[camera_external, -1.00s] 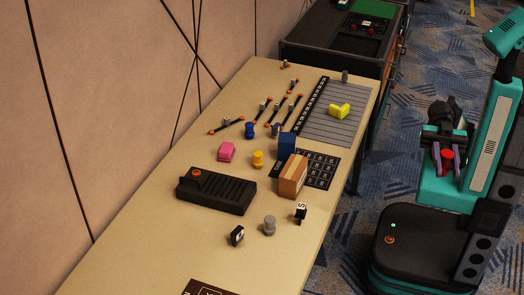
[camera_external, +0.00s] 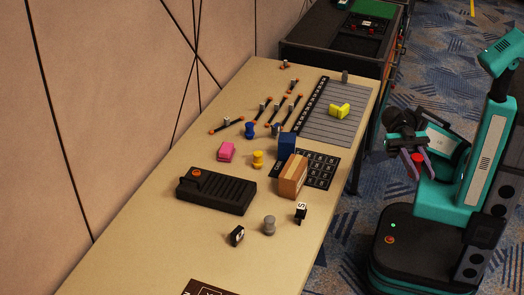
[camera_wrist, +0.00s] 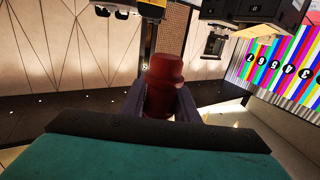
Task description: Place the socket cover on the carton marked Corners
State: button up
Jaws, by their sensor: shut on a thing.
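My gripper (camera_external: 417,163) is off the table's right side, over the carpet. It is shut on a red stepped cylinder (camera_external: 418,157), which also shows between the fingers in the wrist view (camera_wrist: 163,85). I cannot tell from its look whether this is the socket cover. A brown cardboard carton (camera_external: 292,177) stands upright on the table, left of my gripper and apart from it. No word on the carton is readable. A smaller dark blue box (camera_external: 287,144) stands just behind it.
The table (camera_external: 130,255) holds a black console (camera_external: 216,191), a grey peg (camera_external: 269,225), a yellow peg (camera_external: 257,159), a pink block (camera_external: 226,151), a yellow corner piece (camera_external: 340,110) and small dark cubes. The table's right edge lies between my gripper and the carton.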

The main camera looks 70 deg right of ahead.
jog(key=w+d+f+m+t+b, duration=0.1)
jog(key=w+d+f+t+b, duration=0.1)
jog(key=w+d+f+b, duration=0.3)
jog(key=w+d+f+m+t+y+b, duration=0.1)
jog(key=w+d+f+b, duration=0.5)
jog(key=w+d, duration=0.8)
jog(key=w+d+f+m+t+y+b, duration=0.1)
jog(key=w+d+f+m+t+b, duration=0.2)
jog(key=w+d, duration=0.7)
notch_tip(320, 180, down, 3)
jog(key=t+b, duration=0.2)
jog(key=b, duration=0.2)
jog(key=shift+f+b, duration=0.2)
jog(key=shift+b, duration=0.15)
jog(key=w+a+p, duration=0.4)
jog(key=w+p, duration=0.3)
jog(key=p, duration=0.4)
jog(key=shift+a+f+p, duration=0.15)
jog(key=shift+a+p, duration=0.1)
jog(key=shift+p, duration=0.1)
jog(key=w+p, duration=0.1)
jog(key=p, duration=0.4)
jog(key=w+a+p, duration=0.1)
jog(key=p, duration=0.3)
jog(key=shift+f+p, duration=0.15)
jog(key=shift+p, duration=0.2)
